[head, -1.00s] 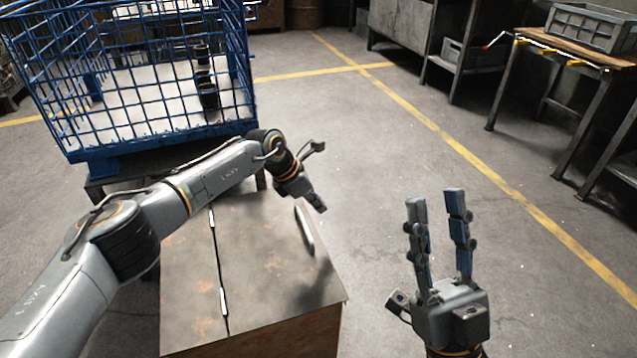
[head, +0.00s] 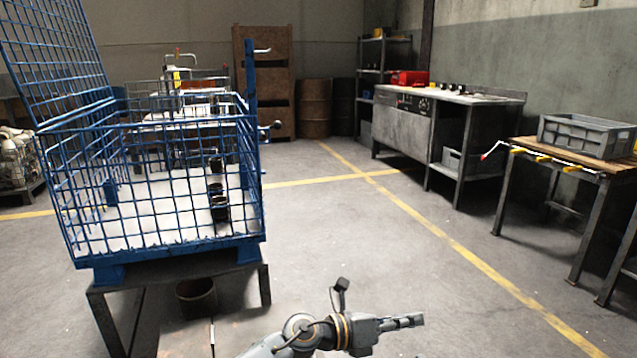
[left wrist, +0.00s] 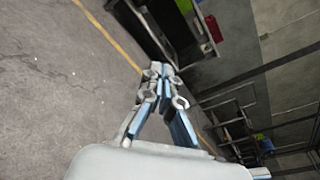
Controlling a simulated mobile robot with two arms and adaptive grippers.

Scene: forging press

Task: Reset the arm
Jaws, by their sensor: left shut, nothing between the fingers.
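My left arm comes in low at the bottom middle of the head view. Its gripper (head: 405,321) points to the right above the floor, shut and empty. In the left wrist view the fingers of this gripper (left wrist: 160,72) meet at their tips, with nothing between them. My right gripper is not in the head view.
A blue wire cage (head: 165,255) stands on a dark stand at the left, with several dark cylindrical parts (head: 219,207) inside. A bucket (head: 197,298) is beneath. A wooden-topped table (head: 570,155) with a grey crate (head: 585,137) stands right. The middle floor is clear.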

